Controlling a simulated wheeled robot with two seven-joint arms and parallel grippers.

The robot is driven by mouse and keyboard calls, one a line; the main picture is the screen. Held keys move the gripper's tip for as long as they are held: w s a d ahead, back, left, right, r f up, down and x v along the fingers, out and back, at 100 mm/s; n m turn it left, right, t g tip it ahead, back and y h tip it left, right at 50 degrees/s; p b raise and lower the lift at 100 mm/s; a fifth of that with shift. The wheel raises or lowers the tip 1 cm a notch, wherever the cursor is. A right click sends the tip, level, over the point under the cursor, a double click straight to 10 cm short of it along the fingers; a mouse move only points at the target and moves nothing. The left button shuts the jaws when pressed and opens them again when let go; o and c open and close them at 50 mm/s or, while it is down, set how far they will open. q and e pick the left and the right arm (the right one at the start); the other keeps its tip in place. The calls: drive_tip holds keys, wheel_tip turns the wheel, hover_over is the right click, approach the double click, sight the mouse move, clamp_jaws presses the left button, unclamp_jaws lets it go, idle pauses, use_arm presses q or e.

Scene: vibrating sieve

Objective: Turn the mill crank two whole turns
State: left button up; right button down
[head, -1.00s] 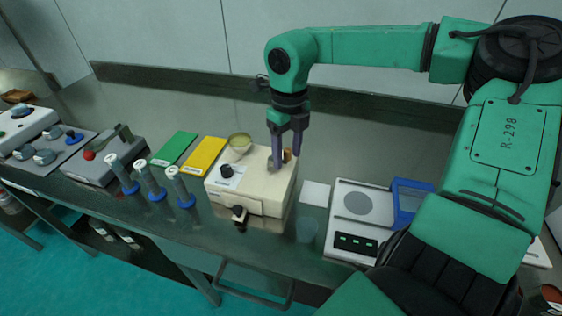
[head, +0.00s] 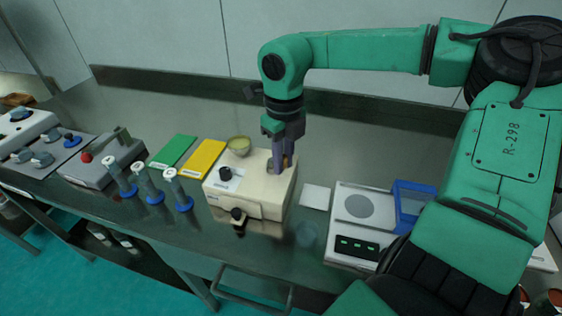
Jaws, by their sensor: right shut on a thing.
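The mill (head: 249,190) is a cream box on the bench, with a black knob on top and another dark knob at its front. My right gripper (head: 282,168) points down over the right part of the mill's top. Its fingers are shut on the crank handle (head: 285,160), of which only a brownish sliver shows between them. The rest of the crank is hidden behind the fingers. My left gripper is not in view.
A bowl (head: 239,146) stands behind the mill, with a yellow pad (head: 205,159) and a green pad (head: 174,151) to its left. Several blue-based tubes (head: 179,190) stand left of the mill. A scale (head: 357,205) and blue tray (head: 412,205) lie right.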

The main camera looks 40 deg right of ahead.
drive_tip(key=shift+a+f, duration=0.1)
drive_tip(key=shift+a, duration=0.15)
